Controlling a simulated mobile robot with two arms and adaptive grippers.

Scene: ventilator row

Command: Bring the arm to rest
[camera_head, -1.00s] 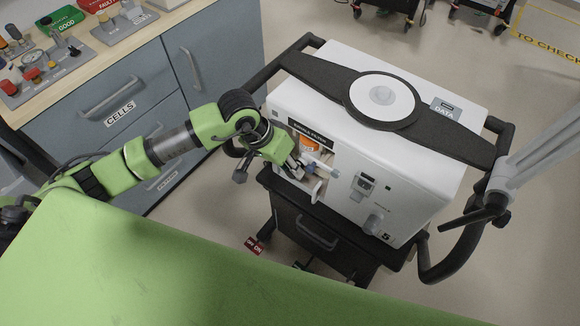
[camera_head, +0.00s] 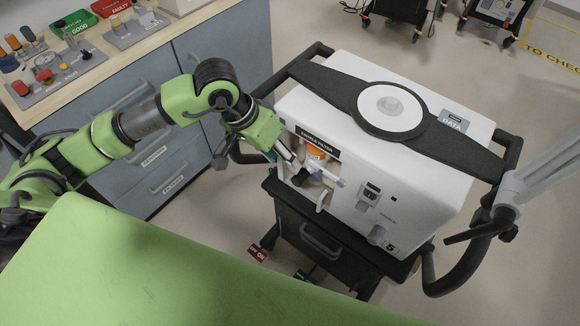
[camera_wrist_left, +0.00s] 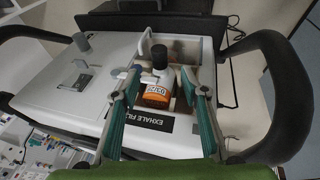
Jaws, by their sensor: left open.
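My left arm comes in from the left in the head view, with its gripper (camera_head: 286,158) at the front left of a white ventilator (camera_head: 405,165). The gripper is open, and it also shows in the left wrist view (camera_wrist_left: 160,98). An orange and white filter (camera_wrist_left: 157,92) with a dark cap sits in the ventilator's recess. In the wrist view it appears between the two spread fingers, apart from both. The filter shows partly in the head view (camera_head: 316,153), beside the fingertips. My right gripper is in neither view.
The ventilator stands on a dark cart (camera_head: 315,235) with black handle rails (camera_head: 275,85). A cabinet (camera_head: 205,60) with a wooden top stands at the left, with trays of coloured parts on it. A grey pole arm (camera_head: 545,165) is at the right.

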